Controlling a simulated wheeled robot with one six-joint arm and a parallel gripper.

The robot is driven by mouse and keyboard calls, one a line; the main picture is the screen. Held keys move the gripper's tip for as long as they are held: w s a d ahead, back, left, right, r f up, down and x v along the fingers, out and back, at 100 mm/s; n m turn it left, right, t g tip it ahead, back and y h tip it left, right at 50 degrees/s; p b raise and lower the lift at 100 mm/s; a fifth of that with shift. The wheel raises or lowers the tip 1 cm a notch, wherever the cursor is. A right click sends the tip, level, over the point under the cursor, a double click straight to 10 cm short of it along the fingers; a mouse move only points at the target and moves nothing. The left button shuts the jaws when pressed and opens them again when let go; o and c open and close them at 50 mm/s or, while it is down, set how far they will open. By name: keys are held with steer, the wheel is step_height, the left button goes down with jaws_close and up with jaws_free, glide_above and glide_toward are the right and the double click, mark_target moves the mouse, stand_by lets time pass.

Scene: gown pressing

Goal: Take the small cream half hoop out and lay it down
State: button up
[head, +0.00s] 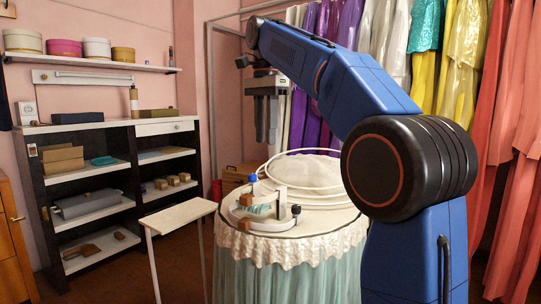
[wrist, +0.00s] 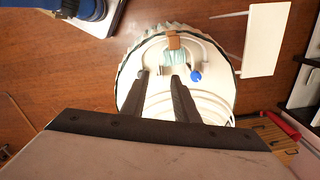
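A cream half hoop (head: 262,222) lies on the near part of the round table top (head: 310,223). It looks C-shaped, with a blue knob and a dark knob near its ends. It also shows in the wrist view (wrist: 206,49), partly hidden by a brown block and the left finger. Pale teal cloth (wrist: 175,57) lies inside its curve. My gripper (head: 266,140) hangs pointing down behind and above the table.
Larger thin white hoops (head: 318,158) and a pale mound (head: 305,172) occupy the table's far side. A narrow white side table (head: 180,215) stands to the left, its top clear. Dark shelves (head: 95,185) stand at left; shiny gowns (head: 400,45) hang behind.

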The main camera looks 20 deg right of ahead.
step_height(320, 180, down, 17)
stand_by(0.7)
steer(key=shift+c, duration=0.7)
jaws_close()
